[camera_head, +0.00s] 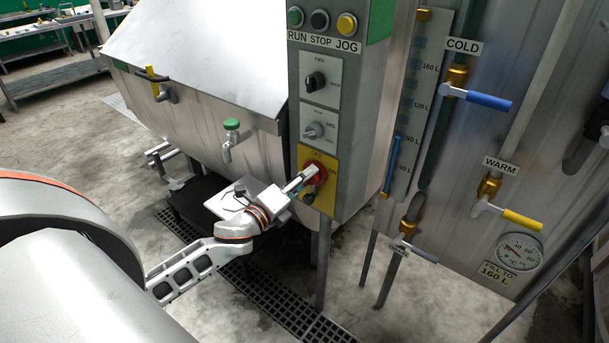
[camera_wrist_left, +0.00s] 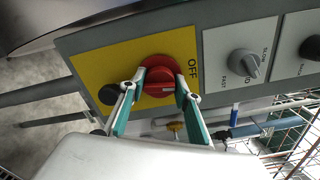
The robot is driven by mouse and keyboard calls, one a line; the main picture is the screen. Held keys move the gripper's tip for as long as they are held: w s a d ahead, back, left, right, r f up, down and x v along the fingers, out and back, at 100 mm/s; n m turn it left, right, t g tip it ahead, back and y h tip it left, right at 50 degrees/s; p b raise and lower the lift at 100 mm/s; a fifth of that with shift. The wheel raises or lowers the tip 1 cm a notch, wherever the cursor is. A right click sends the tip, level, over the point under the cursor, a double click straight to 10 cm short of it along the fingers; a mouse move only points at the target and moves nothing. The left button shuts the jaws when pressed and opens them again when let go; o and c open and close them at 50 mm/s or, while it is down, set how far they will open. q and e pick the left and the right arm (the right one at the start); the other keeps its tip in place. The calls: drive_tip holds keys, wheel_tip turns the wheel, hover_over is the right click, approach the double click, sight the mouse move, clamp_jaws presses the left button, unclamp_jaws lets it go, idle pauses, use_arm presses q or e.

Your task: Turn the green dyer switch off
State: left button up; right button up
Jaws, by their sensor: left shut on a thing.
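The dyer's red rotary switch (camera_head: 320,171) sits on a yellow plate (camera_head: 330,200) low on the grey control panel (camera_head: 348,150), with OFF marked above it and ON to its right. A green patch (camera_head: 379,20) shows at the panel's upper edge. My left gripper (camera_head: 308,176) reaches the switch from the lower left. In the left wrist view, its two fingers (camera_wrist_left: 160,84) close on either side of the red switch (camera_wrist_left: 163,68), and OFF reads to its right. The fingers partly hide the switch, so its exact angle is hard to tell. My right gripper is not in view.
A small black knob (camera_head: 308,198) sits just below the switch. Two other selectors (camera_head: 315,81) (camera_head: 313,131) and the RUN, STOP and JOG buttons (camera_head: 320,20) are above. A green-topped tap (camera_head: 231,135) is left; blue (camera_head: 489,100) and yellow (camera_head: 522,219) valve handles are right.

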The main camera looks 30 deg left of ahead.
use_arm(q)
drive_tip(key=shift+n+p, duration=0.45)
drive_tip(key=shift+n, duration=0.55)
drive_tip(key=o, duration=1.1)
drive_tip(key=s+a, duration=0.1)
drive_tip(key=s, duration=1.1)
drive_tip(key=shift+f, duration=0.15)
